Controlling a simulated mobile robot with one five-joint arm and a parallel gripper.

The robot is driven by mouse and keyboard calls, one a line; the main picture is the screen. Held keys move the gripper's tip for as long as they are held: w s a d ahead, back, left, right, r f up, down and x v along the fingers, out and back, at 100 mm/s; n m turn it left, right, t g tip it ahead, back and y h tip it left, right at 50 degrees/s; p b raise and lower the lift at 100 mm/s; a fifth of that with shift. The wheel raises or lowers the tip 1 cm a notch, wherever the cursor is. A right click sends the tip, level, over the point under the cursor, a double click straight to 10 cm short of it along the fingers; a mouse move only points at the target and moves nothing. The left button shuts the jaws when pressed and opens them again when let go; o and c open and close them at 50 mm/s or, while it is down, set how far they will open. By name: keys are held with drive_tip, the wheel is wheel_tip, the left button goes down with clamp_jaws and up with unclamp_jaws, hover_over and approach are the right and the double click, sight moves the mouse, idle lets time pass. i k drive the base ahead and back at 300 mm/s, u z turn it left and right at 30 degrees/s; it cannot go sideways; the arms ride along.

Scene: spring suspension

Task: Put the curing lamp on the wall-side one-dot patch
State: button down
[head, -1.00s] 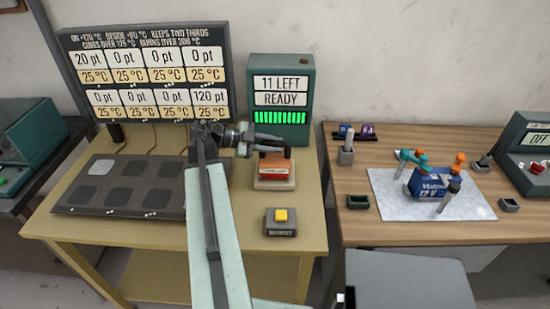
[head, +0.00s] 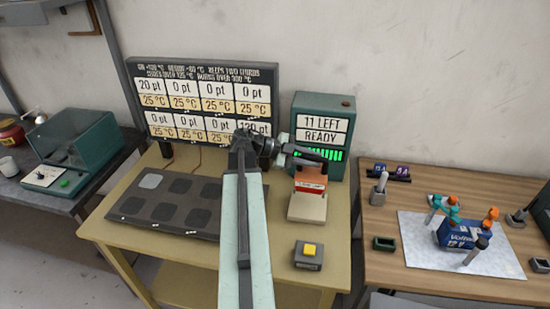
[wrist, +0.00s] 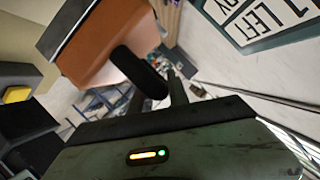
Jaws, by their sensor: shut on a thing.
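The curing lamp seems to be the orange-red box (head: 311,181) with a dark top, at the cream stand (head: 306,208) right of the dark patch board (head: 125,198). My gripper (head: 312,158) is shut on its black handle; the wrist view shows the orange lamp body (wrist: 108,45) and the handle (wrist: 140,72) between the fingers. The lamp looks slightly above or behind the stand; I cannot tell the gap. The back row along the wall starts with a light grey patch (head: 151,181). Dot marks are too small to count. My arm hides the board's right end.
A scoreboard (head: 205,100) stands behind the board, and a green counter box (head: 322,130) behind the lamp. A yellow button (head: 309,250) is in front of the stand. A wooden table (head: 400,225) stands right, a green machine (head: 75,150) left.

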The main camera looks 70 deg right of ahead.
sight(151, 181)
drive_tip(key=z, duration=0.05)
drive_tip(key=k, duration=0.65)
drive_tip(key=u, duration=0.55)
drive_tip(key=i, duration=1.2)
drive_tip(key=u, duration=0.25)
